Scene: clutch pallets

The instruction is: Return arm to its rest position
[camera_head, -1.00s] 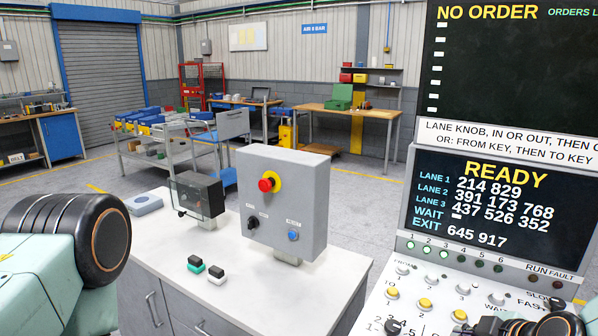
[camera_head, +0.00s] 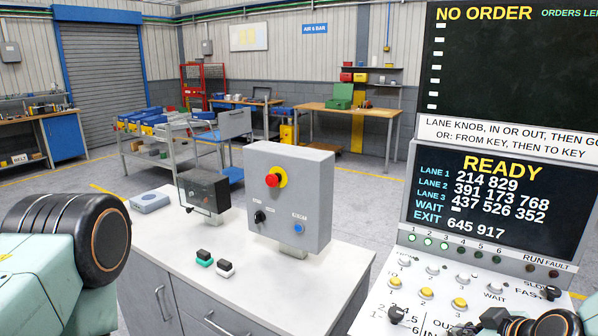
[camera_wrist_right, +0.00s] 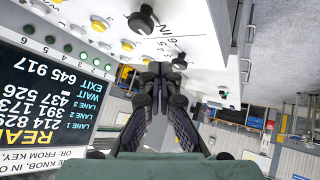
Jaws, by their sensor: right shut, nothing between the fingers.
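My right gripper (camera_head: 492,320) is at the bottom right in the head view, in front of the lower part of the control panel (camera_head: 375,322). In the right wrist view the gripper (camera_wrist_right: 164,72) has its dark fingers together with nothing between them.
A screen (camera_head: 500,200) above the panel reads READY, with NO ORDER on the board above. A white counter (camera_head: 165,225) carries a grey switch box (camera_head: 290,215) with a red button, a dark box (camera_head: 203,192) and two small rocker switches (camera_head: 204,257).

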